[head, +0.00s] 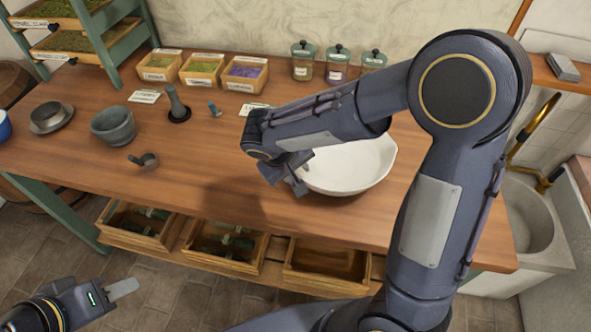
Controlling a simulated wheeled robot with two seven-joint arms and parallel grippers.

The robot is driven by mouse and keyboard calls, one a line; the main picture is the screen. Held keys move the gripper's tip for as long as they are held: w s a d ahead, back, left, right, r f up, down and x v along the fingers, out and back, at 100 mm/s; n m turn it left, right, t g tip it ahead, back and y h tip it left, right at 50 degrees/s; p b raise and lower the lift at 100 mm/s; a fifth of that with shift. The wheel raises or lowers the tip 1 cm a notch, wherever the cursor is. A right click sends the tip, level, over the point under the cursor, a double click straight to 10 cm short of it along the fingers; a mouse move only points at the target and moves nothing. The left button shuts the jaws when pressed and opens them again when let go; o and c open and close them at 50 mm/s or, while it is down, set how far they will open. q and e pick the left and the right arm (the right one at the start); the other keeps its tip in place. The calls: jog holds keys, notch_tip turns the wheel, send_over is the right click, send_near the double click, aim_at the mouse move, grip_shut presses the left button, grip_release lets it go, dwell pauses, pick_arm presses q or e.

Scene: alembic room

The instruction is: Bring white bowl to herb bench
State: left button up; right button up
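The white bowl (352,168) is on the right part of the wooden bench (230,190), which holds herb boxes. The bowl is upright; my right arm hides part of its far side. I cannot tell whether its base rests fully on the top. My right gripper (296,176) reaches in from the right and is at the bowl's left rim. Its fingers overlap the rim, but whether they are closed on it is unclear. My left gripper (124,289) is low at the left, in front of the bench and over the floor, with nothing seen in it.
Herb boxes (200,70) and lidded jars (303,62) line the back. Crates (225,245) sit below. A sink (529,220) is at right. The bench's front middle is clear.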

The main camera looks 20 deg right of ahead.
jog(key=v, duration=1.2)
jog(key=s+d+f+m+t+y, duration=0.1)
jog(key=s+d+y, duration=0.3)
jog(key=s, duration=0.4)
jog(key=s+d+f+m+t+y, duration=0.1)
jog(key=s+d+m+t+y, duration=0.1)
jog(key=s, duration=0.6)
jog(key=d+m+y, duration=0.1)
jog(key=d, duration=0.1)
jog(key=shift+s+d+f+y, duration=0.25)
jog(key=shift+s+d+y, duration=0.05)
jog(key=shift+s+y, duration=0.1)
